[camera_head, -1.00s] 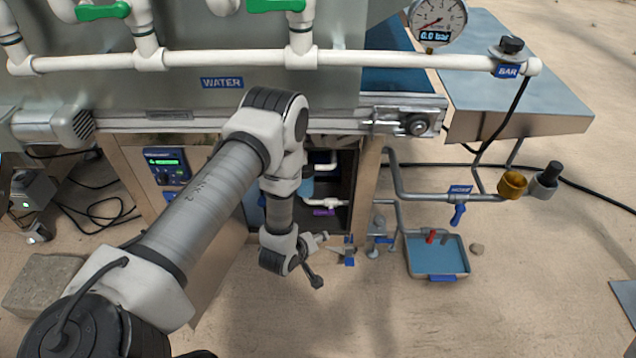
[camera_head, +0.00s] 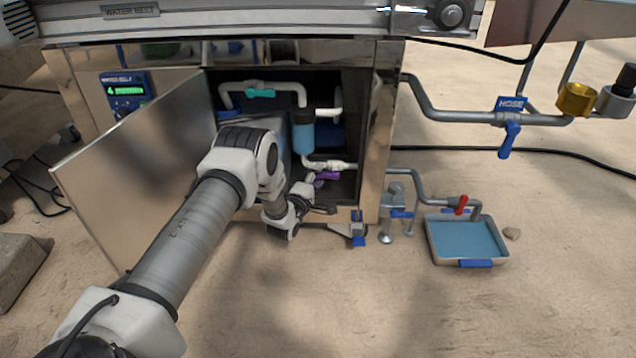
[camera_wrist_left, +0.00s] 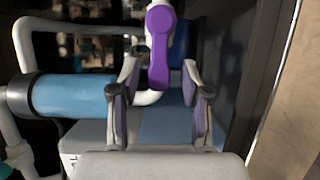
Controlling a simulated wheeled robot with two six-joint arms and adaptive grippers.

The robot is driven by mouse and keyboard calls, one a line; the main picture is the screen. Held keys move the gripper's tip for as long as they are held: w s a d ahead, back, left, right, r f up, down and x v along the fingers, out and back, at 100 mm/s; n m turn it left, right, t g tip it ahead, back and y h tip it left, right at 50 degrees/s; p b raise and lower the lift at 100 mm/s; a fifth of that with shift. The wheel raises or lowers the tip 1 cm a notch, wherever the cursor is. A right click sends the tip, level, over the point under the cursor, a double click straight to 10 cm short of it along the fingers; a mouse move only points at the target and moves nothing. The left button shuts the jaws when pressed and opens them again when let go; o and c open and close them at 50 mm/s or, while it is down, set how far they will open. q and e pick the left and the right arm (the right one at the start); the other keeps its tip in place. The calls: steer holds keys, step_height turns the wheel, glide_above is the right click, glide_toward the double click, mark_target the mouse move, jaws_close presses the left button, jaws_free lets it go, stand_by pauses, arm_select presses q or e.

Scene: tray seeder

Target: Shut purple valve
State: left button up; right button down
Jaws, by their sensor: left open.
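The purple valve (camera_head: 327,176) sits low inside the open cabinet, on a white pipe below a blue filter. In the left wrist view its purple lever (camera_wrist_left: 160,48) hangs down from a round hub, upright in the picture. My left gripper (camera_head: 318,200) is at the cabinet opening, just below and beside the valve. In the left wrist view the left gripper (camera_wrist_left: 160,92) is open, with the lever's lower end between and slightly beyond its fingers. I see no contact. Part of the valve is hidden by the gripper in the head view. My right gripper is not in view.
The cabinet door (camera_head: 135,165) stands open at left. A teal valve (camera_head: 261,93) and the blue filter (camera_head: 303,135) are inside the cabinet. Right of it are a blue hose valve (camera_head: 509,138) and a tray of water (camera_head: 430,243). The floor in front is clear.

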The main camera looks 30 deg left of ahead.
arm_select(q)
steer(key=shift+w, duration=0.35)
jaws_close()
steer(key=shift+r, duration=0.1)
